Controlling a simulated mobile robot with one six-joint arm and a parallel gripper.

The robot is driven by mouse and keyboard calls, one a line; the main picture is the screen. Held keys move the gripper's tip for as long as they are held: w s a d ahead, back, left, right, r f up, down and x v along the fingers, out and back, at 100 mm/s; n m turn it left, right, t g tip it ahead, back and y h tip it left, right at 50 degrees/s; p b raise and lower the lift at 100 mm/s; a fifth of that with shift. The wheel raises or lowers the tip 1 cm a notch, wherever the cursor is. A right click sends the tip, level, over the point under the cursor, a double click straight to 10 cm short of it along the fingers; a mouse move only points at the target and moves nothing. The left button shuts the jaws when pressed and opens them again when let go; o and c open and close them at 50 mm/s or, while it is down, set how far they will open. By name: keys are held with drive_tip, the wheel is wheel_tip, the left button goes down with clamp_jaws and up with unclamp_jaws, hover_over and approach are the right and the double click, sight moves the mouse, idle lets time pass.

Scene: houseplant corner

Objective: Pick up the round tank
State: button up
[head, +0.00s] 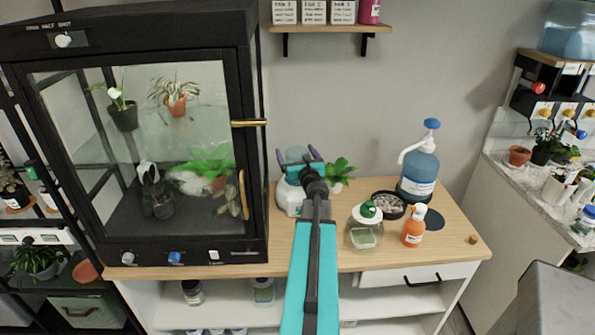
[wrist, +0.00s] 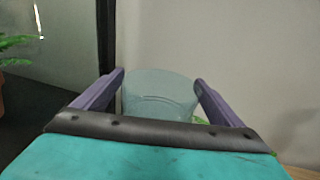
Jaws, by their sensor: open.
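The round tank (wrist: 160,98) is a translucent pale blue-green cylinder. In the wrist view it stands between the two purple fingers of my gripper (wrist: 159,78), one finger on each side. The fingers are open, and I cannot tell whether either touches it. In the head view the tank (head: 296,154) shows just beyond my gripper (head: 297,156), above a white rounded base (head: 287,196) on the wooden counter. My arm and gripper hide part of the tank and base.
A black-framed glass cabinet (head: 258,130) with plants stands close on the left. A leafy plant (head: 339,170) is just right of the tank. A lidded jar (head: 364,235), orange bottle (head: 414,227) and blue pump bottle (head: 419,172) stand farther right on the counter (head: 458,222).

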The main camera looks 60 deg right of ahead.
drive_tip(key=shift+w+d, duration=0.3)
drive_tip(key=shift+w, duration=0.1)
idle(0.3)
drive_tip(key=c, duration=1.7)
drive_tip(key=shift+r, duration=0.15)
